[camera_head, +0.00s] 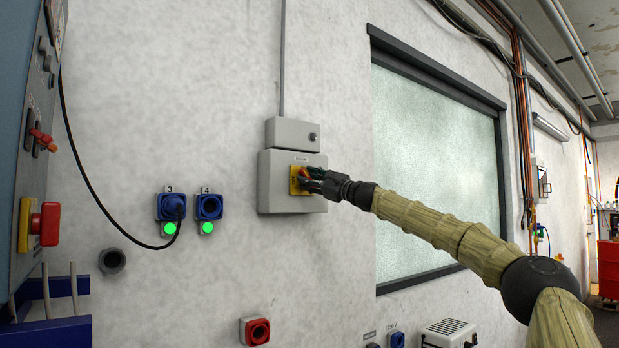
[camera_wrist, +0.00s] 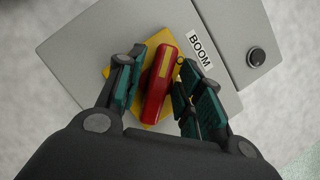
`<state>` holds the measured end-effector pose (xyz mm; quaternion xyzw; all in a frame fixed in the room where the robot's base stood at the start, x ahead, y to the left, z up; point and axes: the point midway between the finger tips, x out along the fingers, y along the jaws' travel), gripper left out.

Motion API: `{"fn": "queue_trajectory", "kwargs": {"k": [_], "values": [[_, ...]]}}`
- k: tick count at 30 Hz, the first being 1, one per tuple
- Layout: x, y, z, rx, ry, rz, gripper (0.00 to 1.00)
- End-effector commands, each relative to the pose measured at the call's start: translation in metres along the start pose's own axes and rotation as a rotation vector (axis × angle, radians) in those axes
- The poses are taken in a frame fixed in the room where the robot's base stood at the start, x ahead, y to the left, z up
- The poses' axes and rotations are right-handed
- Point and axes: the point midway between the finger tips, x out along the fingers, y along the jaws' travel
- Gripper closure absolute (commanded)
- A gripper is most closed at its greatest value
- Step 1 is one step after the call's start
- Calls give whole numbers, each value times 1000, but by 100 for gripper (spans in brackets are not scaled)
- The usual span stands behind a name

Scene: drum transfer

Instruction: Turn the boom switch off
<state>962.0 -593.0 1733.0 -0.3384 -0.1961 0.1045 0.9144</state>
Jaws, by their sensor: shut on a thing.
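The boom switch is a red handle (camera_wrist: 160,82) with a yellow stripe on a yellow plate (camera_wrist: 145,110). It is mounted on a grey box (camera_head: 265,184) on the wall, labelled BOOM in the wrist view. My gripper (camera_wrist: 158,92) is at the switch, its green-padded fingers on either side of the red handle, shut on it. In the wrist view the handle stands slightly tilted from upright. In the head view my gripper (camera_head: 308,180) reaches the switch from the right and hides part of it.
A smaller grey box (camera_head: 292,134) with a black knob sits just above. Blue sockets 3 (camera_head: 170,207) and 4 (camera_head: 209,207) are to the left, with a black cable in 3. A frosted window (camera_head: 430,160) is right. A control cabinet (camera_head: 30,150) stands at far left.

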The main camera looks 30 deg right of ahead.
Motion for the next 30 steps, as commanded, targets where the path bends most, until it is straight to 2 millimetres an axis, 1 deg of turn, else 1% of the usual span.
{"fn": "queue_trajectory", "kwargs": {"k": [18,24,30], "values": [[0,0,-1,-528,3,220,88],[0,2,-1,-658,3,274,88],[0,2,-2,-745,2,310,88]]}}
